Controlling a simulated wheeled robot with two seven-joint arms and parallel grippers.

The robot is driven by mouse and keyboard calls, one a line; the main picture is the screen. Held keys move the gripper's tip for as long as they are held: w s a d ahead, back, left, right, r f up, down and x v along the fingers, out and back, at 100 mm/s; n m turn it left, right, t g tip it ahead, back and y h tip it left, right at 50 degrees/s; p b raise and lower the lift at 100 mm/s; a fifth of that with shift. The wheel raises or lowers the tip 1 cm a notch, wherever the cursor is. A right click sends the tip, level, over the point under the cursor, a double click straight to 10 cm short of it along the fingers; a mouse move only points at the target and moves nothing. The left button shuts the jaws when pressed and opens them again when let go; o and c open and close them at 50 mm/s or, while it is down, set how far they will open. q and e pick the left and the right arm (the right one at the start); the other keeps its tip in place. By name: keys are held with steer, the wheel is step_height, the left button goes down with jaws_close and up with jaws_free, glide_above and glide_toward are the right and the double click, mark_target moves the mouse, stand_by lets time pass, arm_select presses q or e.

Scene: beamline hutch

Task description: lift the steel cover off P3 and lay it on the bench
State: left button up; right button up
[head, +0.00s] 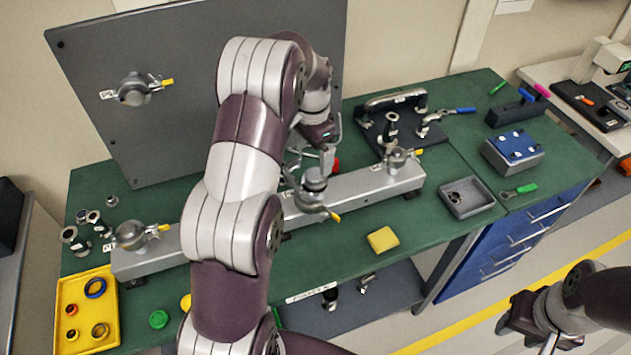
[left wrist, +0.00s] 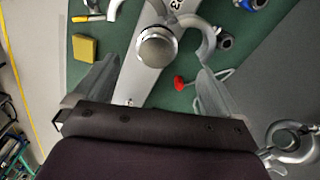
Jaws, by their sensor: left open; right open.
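The steel cover (head: 314,179) is a round steel cap on the middle port of the long grey rail (head: 372,186). In the left wrist view the cover (left wrist: 157,46) has a label reading like P3 beside it, and curved clamp parts spread apart around it. My left gripper (head: 327,146) is above and just behind the cover. Its two fingers (left wrist: 159,68) are open, with the cover ahead of the gap and nothing held. My right gripper (head: 530,324) is open and empty at the lower right, off the bench. The green bench top (head: 330,262) carries the rail.
A yellow sponge (head: 382,239) lies in front of the rail. A grey tray (head: 467,197) stands right, a yellow tray (head: 62,338) left. A red knob (left wrist: 180,83) is close by the rail. A large grey panel (head: 180,45) stands behind. Bench between sponge and grey tray is clear.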

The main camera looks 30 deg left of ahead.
mark_target(315, 174)
arm_select(q)
steer(key=f+p, duration=0.1)
steer(key=f, duration=0.1)
steer(key=f+p, duration=0.2)
steer(key=f, duration=0.1)
steer(key=shift+d+f, duration=0.3)
steer(key=shift+w+f, duration=0.1)
steer(key=shift+f, duration=0.25)
steer(key=c, duration=1.2)
steer(key=shift+r, duration=0.15)
